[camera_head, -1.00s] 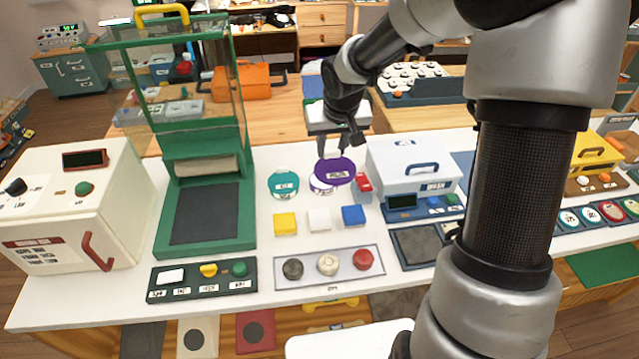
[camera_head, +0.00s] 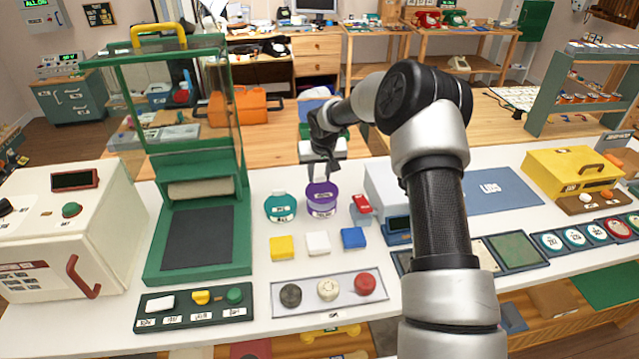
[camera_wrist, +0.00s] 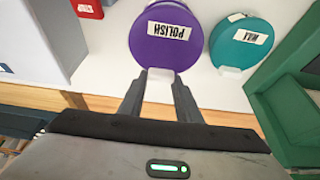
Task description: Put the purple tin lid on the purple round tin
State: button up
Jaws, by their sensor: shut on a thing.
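The purple tin lid (camera_head: 321,188) is a round disc with a white tab at its edge. In the wrist view the lid (camera_wrist: 168,50) carries a POLISH label. My gripper (camera_wrist: 159,80) is shut on the lid's tab. In the head view my gripper (camera_head: 320,165) is at the far side of the lid. The purple round tin (camera_head: 322,213) is directly under the lid, lined up with it, its labelled front side showing. The lid hides the tin in the wrist view. I cannot tell whether the lid rests fully on the tin or is slightly above it.
A teal tin (camera_head: 281,208) stands close on the left. A red object (camera_head: 361,203) and a white case (camera_head: 384,186) are close on the right. Yellow (camera_head: 282,247), white (camera_head: 318,242) and blue (camera_head: 353,238) blocks lie in front. A green frame (camera_head: 246,180) stands further left.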

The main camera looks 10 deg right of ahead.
aim_at(320, 178)
jog(key=shift+f, duration=1.6)
jog(key=shift+f, duration=0.25)
jog(key=o, duration=1)
